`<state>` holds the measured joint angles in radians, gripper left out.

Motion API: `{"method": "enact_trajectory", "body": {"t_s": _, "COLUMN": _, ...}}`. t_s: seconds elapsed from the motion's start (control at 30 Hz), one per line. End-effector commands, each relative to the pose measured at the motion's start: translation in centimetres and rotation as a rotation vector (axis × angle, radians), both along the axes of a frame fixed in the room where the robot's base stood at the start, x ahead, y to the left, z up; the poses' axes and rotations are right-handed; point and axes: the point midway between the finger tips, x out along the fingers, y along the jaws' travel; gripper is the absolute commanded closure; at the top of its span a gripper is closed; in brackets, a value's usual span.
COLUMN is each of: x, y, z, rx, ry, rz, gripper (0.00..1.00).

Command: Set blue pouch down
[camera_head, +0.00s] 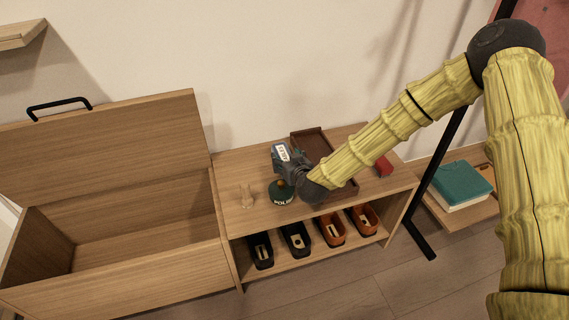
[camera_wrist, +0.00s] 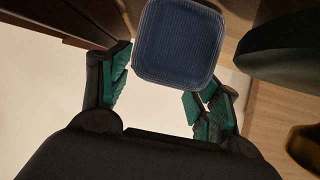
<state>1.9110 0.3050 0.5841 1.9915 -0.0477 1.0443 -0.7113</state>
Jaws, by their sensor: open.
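The blue pouch (camera_wrist: 180,42) shows in the wrist view as a dark blue, ribbed, rounded square at the top centre. It lies just beyond and partly between the green-padded fingers of my gripper (camera_wrist: 157,82). The fingers are spread apart, and I see no clear grip on the pouch. In the head view my gripper (camera_head: 287,162) is low over the top of the wooden bench (camera_head: 235,172), near its back edge by the wall.
A dark green item with lettering (camera_head: 281,196) stands close in front of my gripper. A brown tray (camera_head: 312,143) and a red object (camera_head: 384,166) are rightward. An open wooden chest (camera_head: 110,135) stands left. Shoes (camera_head: 297,238) fill the lower shelf.

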Motion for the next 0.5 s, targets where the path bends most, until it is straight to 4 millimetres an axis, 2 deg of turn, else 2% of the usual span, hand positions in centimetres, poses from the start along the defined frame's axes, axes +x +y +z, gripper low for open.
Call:
{"method": "enact_trajectory", "body": {"t_s": 0.1, "x": 0.73, "y": 0.29, "z": -0.34, "rx": 0.001, "ry": 0.0, "rz": 0.001, "gripper": 0.38}}
{"method": "enact_trajectory", "body": {"t_s": 0.37, "x": 0.86, "y": 0.33, "z": -0.31, "rx": 0.0, "ry": 0.0, "rz": 0.001, "gripper": 0.38}}
{"method": "enact_trajectory", "body": {"t_s": 0.5, "x": 0.86, "y": 0.33, "z": -0.31, "rx": 0.0, "ry": 0.0, "rz": 0.001, "gripper": 0.63}}
